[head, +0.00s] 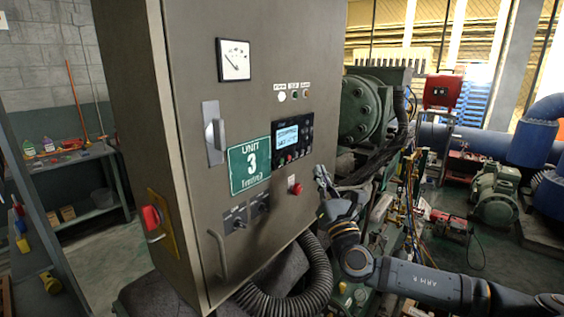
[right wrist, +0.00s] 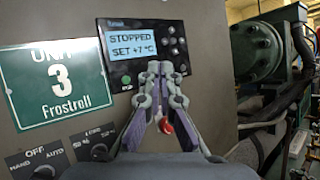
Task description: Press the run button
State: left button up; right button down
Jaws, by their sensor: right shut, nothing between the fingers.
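A grey control cabinet (head: 170,80) carries a black controller (head: 293,138). In the right wrist view, the controller's screen (right wrist: 136,49) reads "STOPPED SET +7 °C". A round green button (right wrist: 126,80) sits below the screen's left part, with several dark round buttons to the screen's right. My right gripper (head: 322,172) is shut and empty, beside the cabinet's right edge in the head view. In the right wrist view its joined fingertips (right wrist: 160,68) overlap the controller's lower middle, right of the green button, hiding part of the lower row. Contact cannot be made out.
A red mushroom button (head: 296,187) sits below the controller and shows between the finger links in the right wrist view (right wrist: 166,127). Two rotary switches (head: 248,210) and a green "UNIT 3" sign (head: 249,165) are on the cabinet front. Machinery (head: 372,105) stands close behind it.

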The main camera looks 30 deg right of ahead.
aim_at(281, 161)
jog(key=w+a, duration=0.3)
jog(key=w, duration=0.5)
jog(key=shift+a, duration=0.2)
jog(key=shift+w, duration=0.1)
dwell(1.5)
jog(key=shift+w+a, duration=0.15)
jog(key=shift+w, duration=0.25)
